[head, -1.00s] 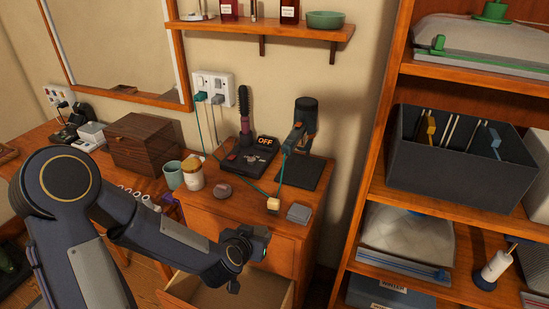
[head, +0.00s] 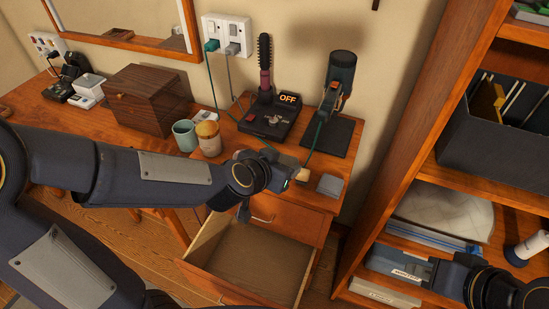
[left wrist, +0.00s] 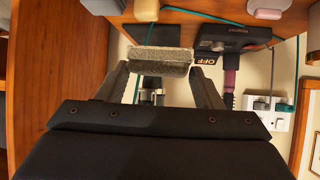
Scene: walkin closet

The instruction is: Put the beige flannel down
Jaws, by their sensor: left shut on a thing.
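My left gripper (head: 283,178) shows at the front edge of the small wooden cabinet (head: 308,203), over its open drawer (head: 247,255). In the left wrist view my left gripper (left wrist: 160,70) is shut on a folded, speckled grey-beige cloth (left wrist: 158,60), which I take to be the beige flannel. The cloth lies across both fingertips. In the head view I cannot make it out behind the gripper. The drawer looks empty. My right gripper (head: 432,272) comes in at the lower right, by the shelf unit; its jaws are not clear.
On the cabinet are a grey block (head: 330,186), a beige cube (head: 291,170), a black tray marked OFF (head: 270,118), a hair dryer on its stand (head: 338,80) and cords. A teal mug (head: 185,135) and a lidded jar (head: 207,138) stand left. The shelf unit (head: 370,225) rises at right.

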